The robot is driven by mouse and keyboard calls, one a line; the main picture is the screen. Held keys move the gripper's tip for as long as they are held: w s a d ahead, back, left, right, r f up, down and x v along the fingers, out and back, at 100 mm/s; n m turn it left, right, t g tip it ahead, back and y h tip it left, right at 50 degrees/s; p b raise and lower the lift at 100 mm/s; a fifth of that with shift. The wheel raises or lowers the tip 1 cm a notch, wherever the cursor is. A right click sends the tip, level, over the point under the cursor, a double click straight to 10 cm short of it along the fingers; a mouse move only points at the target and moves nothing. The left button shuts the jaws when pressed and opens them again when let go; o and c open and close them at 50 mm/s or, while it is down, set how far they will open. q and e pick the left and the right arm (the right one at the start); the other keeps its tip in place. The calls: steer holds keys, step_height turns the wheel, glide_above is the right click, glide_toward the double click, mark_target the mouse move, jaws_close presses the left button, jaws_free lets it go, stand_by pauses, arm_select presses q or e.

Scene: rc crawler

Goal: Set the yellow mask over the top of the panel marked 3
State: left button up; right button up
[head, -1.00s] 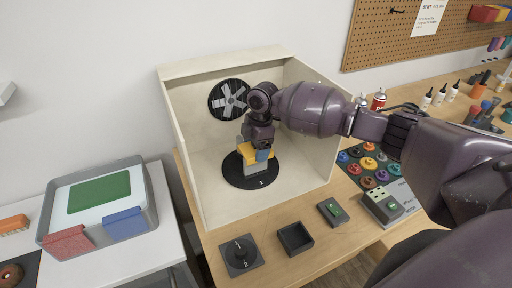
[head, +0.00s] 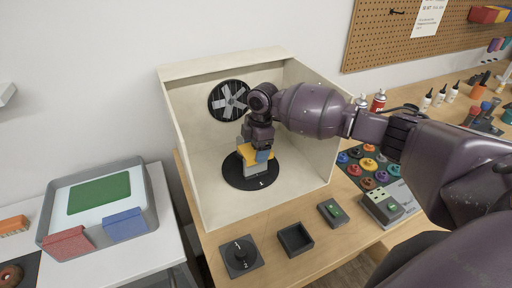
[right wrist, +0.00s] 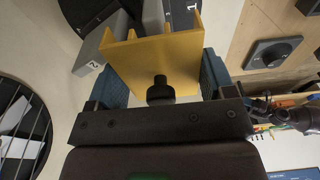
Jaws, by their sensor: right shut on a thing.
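My right gripper (right wrist: 155,85) is shut on the yellow mask (right wrist: 155,62), with a blue finger on each side of it. In the head view the mask (head: 246,151) is partly hidden by my right gripper (head: 257,150). It is at the upper part of the grey work piece (head: 252,167) on the black turntable (head: 236,178). In the right wrist view, a grey panel marked 2 (right wrist: 88,62) is left of the mask, and a dark panel marked 1 (right wrist: 180,14) is beyond it. I cannot make out a 3, or whether the mask touches a panel. My left gripper is out of view.
The cream booth (head: 190,160) encloses the turntable on its sides and back, with a fan (head: 229,100) in its back wall. A black knob (head: 240,255), an open dark box (head: 295,239) and a green-topped block (head: 333,212) stand in front. A grey tray (head: 150,205) is at left.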

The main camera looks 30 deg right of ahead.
steer(key=shift+f, duration=0.6)
stand_by(0.3)
steer(key=o, duration=0.9)
steer(key=shift+s, duration=0.1)
steer(key=shift+r, duration=0.3)
steer(key=r, duration=0.6)
steer(key=d+r+b, duration=0.1)
steer(key=r, duration=0.2)
steer(key=shift+d+r, duration=0.1)
steer(key=shift+r, duration=0.55)
